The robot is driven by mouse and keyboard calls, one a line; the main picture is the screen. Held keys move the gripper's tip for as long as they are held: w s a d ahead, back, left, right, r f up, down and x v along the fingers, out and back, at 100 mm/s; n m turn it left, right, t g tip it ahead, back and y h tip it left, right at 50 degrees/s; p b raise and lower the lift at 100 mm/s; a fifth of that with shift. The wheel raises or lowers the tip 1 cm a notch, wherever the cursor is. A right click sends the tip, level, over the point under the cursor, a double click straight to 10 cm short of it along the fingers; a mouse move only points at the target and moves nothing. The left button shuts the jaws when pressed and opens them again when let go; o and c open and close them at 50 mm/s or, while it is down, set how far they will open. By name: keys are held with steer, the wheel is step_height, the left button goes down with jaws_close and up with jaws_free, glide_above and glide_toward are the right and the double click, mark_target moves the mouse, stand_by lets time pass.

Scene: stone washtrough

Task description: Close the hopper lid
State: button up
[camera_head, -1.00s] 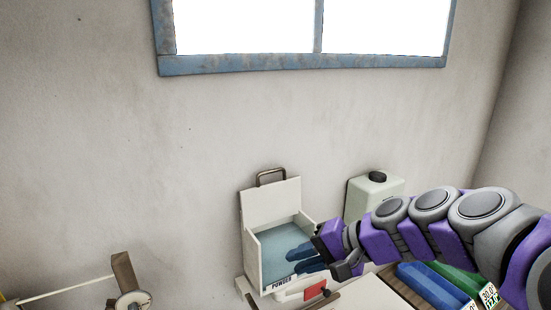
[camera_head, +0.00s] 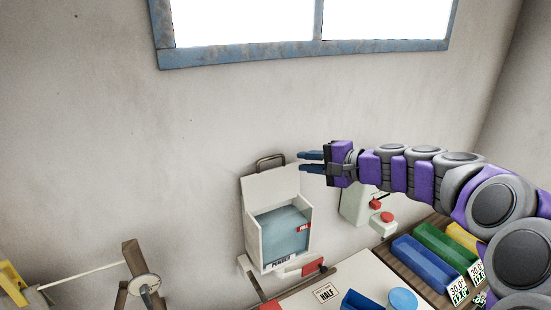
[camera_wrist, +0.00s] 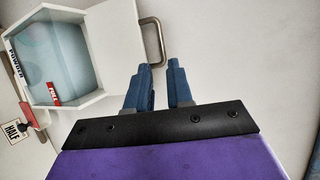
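The white powder hopper (camera_head: 254,236) is mounted on the wall, with pale blue contents inside and a red label. Its white lid (camera_head: 271,185) stands open and upright against the wall, with a metal handle (camera_head: 270,160) on its top edge. My gripper (camera_head: 305,161) is raised just right of the lid's upper edge and handle, its blue fingers pointing left. In the wrist view the fingers (camera_wrist: 160,68) are parted with an empty gap, and the handle (camera_wrist: 153,40) lies just beyond the left fingertip. The lid (camera_wrist: 118,38) and hopper interior also show there.
Blue, green and yellow bins (camera_head: 424,262) sit at the right. A card marked HALF (camera_head: 326,293) lies on the white surface below the hopper. A wooden post with a rod stands at lower left.

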glide_above(272, 181)
steer(key=f, duration=0.3)
steer(key=shift+d+p, duration=0.35)
steer(key=shift+d, duration=0.05)
steer(key=shift+s+r, duration=0.1)
jaws_close()
stand_by(1.0)
